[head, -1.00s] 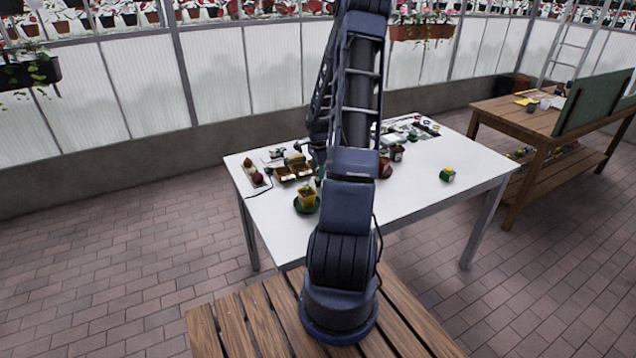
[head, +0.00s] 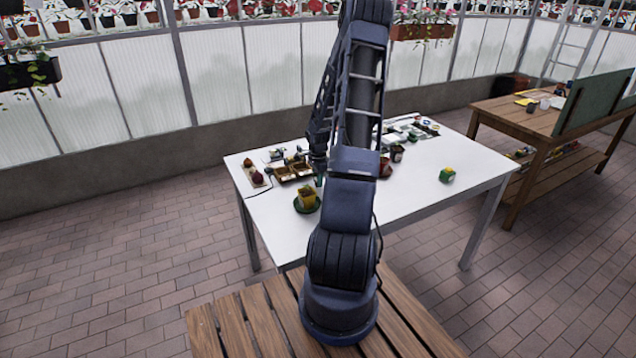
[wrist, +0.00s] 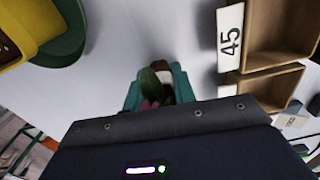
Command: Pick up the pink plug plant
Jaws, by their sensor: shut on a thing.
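In the wrist view the pink plug plant (wrist: 149,88) shows as a green leaf, a bit of pink and a brown part. It sits between the teal fingers of my gripper (wrist: 158,92), which are shut on it. The white table surface lies beyond it; I cannot tell whether the plant touches the table. In the head view my gripper (head: 319,180) is over the left part of the white table (head: 425,195), and the plant there is too small and hidden by my arm to make out.
A yellow pot on a green saucer (head: 307,207) stands close to my gripper's left. A brown compartment tray (head: 293,171) with a "45" label (wrist: 230,38) lies close by. A tray with red bulbs (head: 256,180) is at the left edge.

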